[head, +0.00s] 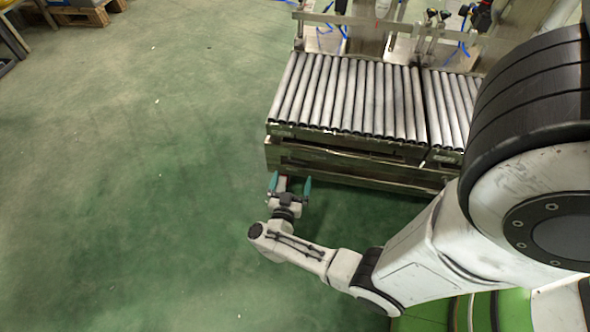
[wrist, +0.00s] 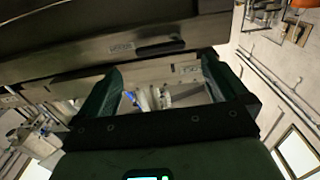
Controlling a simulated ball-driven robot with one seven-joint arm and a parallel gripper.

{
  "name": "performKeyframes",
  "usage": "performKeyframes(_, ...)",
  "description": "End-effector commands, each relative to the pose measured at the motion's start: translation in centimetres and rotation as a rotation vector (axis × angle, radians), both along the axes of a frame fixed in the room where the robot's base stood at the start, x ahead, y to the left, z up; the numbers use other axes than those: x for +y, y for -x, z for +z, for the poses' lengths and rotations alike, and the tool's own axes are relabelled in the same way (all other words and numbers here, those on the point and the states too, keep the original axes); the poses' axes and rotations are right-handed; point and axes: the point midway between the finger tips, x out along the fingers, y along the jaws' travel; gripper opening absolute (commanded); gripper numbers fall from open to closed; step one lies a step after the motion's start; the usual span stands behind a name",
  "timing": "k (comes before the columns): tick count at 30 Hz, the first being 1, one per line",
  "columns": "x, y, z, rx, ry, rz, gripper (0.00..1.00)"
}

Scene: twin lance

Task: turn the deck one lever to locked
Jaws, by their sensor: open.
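In the wrist view my gripper (wrist: 162,66) also shows open, with nothing clearly held. Above the fingertips is a dark beam with a small pale label plate (wrist: 122,46). Beside the plate is a dark elongated piece (wrist: 160,48) that may be the lever. I cannot read the label or tell the lever's setting.
A second roller section (head: 455,100) adjoins the deck on the right. Frames and blue straps (head: 325,30) stand behind it. The green floor (head: 130,180) to the left is open. A wooden pallet (head: 85,14) lies far off at the upper left.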

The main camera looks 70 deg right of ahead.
Motion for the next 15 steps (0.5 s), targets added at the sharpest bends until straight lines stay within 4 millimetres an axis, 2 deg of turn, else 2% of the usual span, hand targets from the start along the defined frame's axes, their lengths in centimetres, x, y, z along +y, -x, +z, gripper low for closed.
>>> performKeyframes(3,-2.2,-0.1,-0.3,-0.003,0.001,-0.003,1.00)
performKeyframes(7,-4.0,-0.3,-0.3,-0.002,0.000,-0.002,1.00)
performKeyframes(15,-5.6,-0.4,0.0,-0.001,0.000,0.002,1.00)
